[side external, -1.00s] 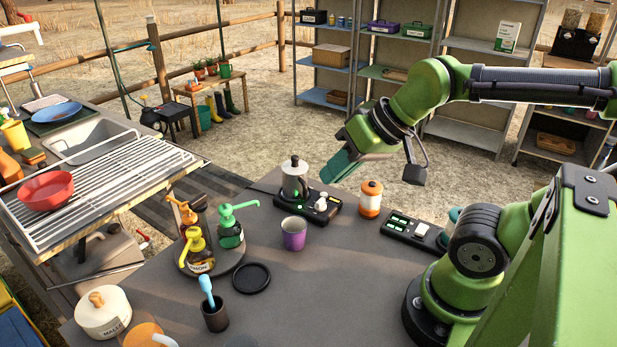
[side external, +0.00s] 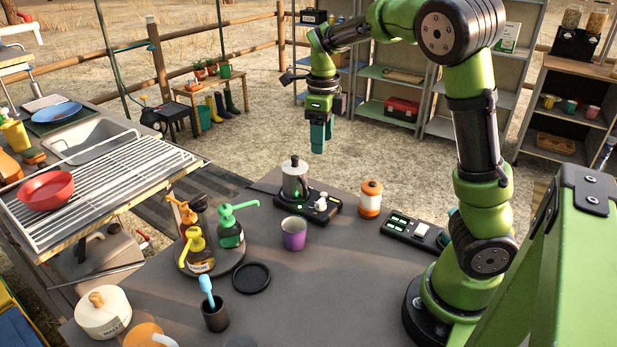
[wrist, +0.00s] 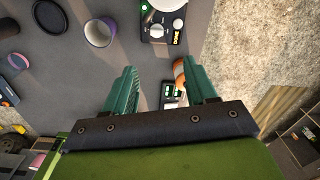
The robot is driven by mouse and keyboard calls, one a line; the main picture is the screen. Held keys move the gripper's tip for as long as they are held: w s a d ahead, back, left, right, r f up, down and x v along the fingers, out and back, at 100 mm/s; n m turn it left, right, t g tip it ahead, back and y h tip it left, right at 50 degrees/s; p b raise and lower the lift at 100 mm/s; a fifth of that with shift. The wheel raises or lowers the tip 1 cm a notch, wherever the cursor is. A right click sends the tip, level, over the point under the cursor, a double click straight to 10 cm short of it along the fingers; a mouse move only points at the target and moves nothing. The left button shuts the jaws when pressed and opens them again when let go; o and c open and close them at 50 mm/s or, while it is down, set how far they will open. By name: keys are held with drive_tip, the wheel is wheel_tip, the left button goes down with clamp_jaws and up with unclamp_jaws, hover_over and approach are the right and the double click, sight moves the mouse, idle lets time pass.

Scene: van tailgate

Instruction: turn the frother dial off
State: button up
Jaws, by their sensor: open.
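A small green light shows on the base. A white knob (side external: 321,203) that looks like the dial stands at the base's front right; its exact setting is too small to tell. In the wrist view the base (wrist: 150,32) is at the top, with the jug cut off by the frame edge.
A purple cup (side external: 293,235) stands just in front of the base. Pump bottles (side external: 230,230) stand left.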

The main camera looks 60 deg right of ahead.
sight(321, 200)
wheel_tip(321, 200, down, 16)
drive_tip(key=m, duration=0.3)
drive_tip(key=shift+s+a+f, duration=0.1)
drive_tip(key=shift+a+f, duration=0.05)
drive_tip(key=shift+f, duration=0.1)
idle(0.3)
clamp_jaws()
